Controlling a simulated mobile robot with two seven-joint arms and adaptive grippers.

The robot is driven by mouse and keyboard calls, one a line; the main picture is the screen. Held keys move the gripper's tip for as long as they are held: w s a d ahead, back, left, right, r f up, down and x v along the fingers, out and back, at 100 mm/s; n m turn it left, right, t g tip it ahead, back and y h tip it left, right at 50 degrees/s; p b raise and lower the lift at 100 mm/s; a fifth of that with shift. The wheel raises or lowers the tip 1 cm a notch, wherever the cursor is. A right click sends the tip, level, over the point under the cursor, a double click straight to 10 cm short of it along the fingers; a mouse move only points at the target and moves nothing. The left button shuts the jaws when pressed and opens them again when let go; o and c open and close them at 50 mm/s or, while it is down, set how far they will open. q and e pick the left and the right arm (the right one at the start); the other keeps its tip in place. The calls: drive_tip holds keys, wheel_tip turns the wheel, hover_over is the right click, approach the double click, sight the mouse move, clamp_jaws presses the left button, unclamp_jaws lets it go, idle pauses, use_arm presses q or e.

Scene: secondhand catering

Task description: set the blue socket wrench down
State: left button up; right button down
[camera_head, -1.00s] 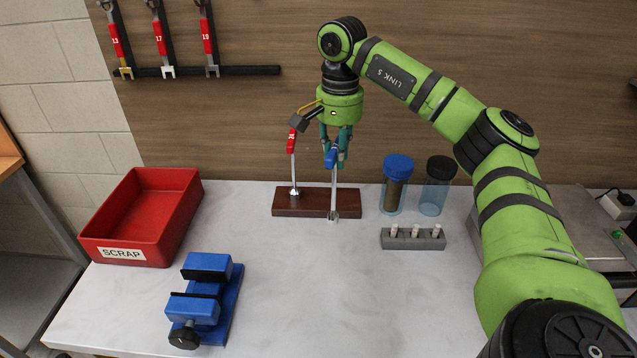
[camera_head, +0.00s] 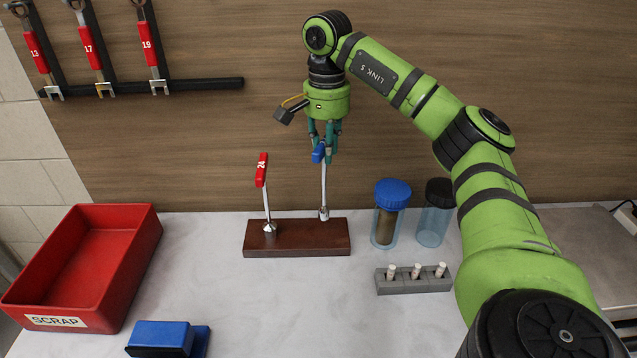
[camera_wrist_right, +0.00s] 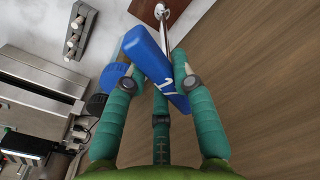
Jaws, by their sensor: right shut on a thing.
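The blue socket wrench (camera_head: 323,187) has a blue handle and a silver shaft, and hangs upright with its socket end down. My right gripper (camera_head: 324,150) is shut on its blue handle, which also shows between the fingers in the right wrist view (camera_wrist_right: 150,58). The socket end appears over the right back part of a dark wooden block (camera_head: 297,242). I cannot tell whether it touches the block. A red-handled socket wrench (camera_head: 265,198), marked 24, stands on the block's left part. My left gripper is not in view.
A red SCRAP bin (camera_head: 75,315) is at the left, with a blue vise (camera_head: 162,338) beside it at the front. Two lidded jars (camera_head: 388,225) (camera_head: 436,222) and a grey holder (camera_head: 412,284) with small vials stand right of the block. The front middle is clear.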

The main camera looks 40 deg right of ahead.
sight(324, 182)
drive_tip(key=shift+f, duration=0.45)
wheel_tip(324, 182, down, 4)
drive_tip(key=shift+d+f+p, duration=0.1)
drive_tip(key=shift+f+p, duration=0.05)
drive_tip(key=shift+p, duration=0.55)
drive_tip(key=shift+f, duration=0.15)
drive_tip(key=c, duration=1)
unclamp_jaws()
